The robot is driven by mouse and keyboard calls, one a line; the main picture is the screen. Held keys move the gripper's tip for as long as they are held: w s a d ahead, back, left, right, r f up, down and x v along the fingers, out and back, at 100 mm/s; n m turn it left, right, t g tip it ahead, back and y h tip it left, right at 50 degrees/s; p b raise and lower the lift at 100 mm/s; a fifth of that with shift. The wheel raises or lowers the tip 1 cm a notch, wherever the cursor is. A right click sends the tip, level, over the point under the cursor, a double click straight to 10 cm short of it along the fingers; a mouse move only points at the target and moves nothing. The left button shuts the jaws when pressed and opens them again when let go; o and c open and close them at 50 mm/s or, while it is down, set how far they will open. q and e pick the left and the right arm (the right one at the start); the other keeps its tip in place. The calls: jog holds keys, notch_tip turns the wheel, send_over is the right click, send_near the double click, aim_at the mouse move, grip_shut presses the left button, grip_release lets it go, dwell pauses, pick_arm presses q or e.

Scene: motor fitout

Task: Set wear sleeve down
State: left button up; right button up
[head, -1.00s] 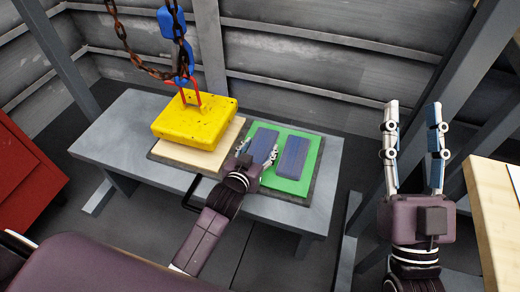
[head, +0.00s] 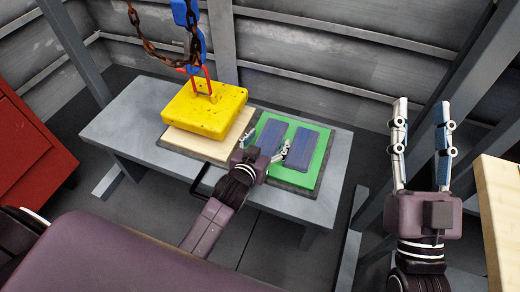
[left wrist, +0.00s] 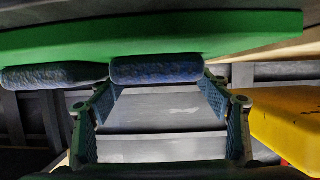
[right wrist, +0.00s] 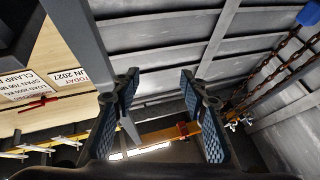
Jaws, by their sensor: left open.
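Two blue, speckled sleeve-like pieces lie side by side on a green mat (head: 322,166). The left piece (head: 271,138) has my left gripper (head: 261,152) at its near end; the right piece (head: 302,148) lies apart from it. In the left wrist view, the nearer piece (left wrist: 156,69) rests against the green mat (left wrist: 200,37), in front of the spread, open fingers (left wrist: 160,88). The second piece (left wrist: 52,77) is to its left. I cannot tell which is the wear sleeve. My right gripper (head: 422,122) is open and empty, raised right of the bench.
A yellow block (head: 205,105) hangs from a chain and hook over a pale wooden board (head: 182,143), left of the mat. The grey bench (head: 140,125) has free room at its left end. A red cabinet (head: 35,150) stands left; a wooden-topped table (head: 500,205) stands right.

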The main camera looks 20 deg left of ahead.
pick_arm(q)
jog(key=p+v, duration=0.2)
jog(key=v, duration=0.4)
jog(key=shift+r, duration=0.1)
jog(key=p+v, duration=0.1)
jog(key=v, duration=0.4)
jog(key=shift+r, duration=0.1)
notch_tip(320, 180, up, 12)
jog(key=s+d+m+h, duration=0.2)
jog(key=shift+s+d+f, duration=0.2)
jog(key=shift+s+d, duration=0.1)
jog(key=shift+d, duration=0.1)
pick_arm(e)
notch_tip(320, 180, down, 18)
jog(key=w+d+g+h, duration=0.1)
jog(key=d+g+h, duration=0.1)
jog(key=g, duration=0.7)
jog(key=shift+h, duration=0.6)
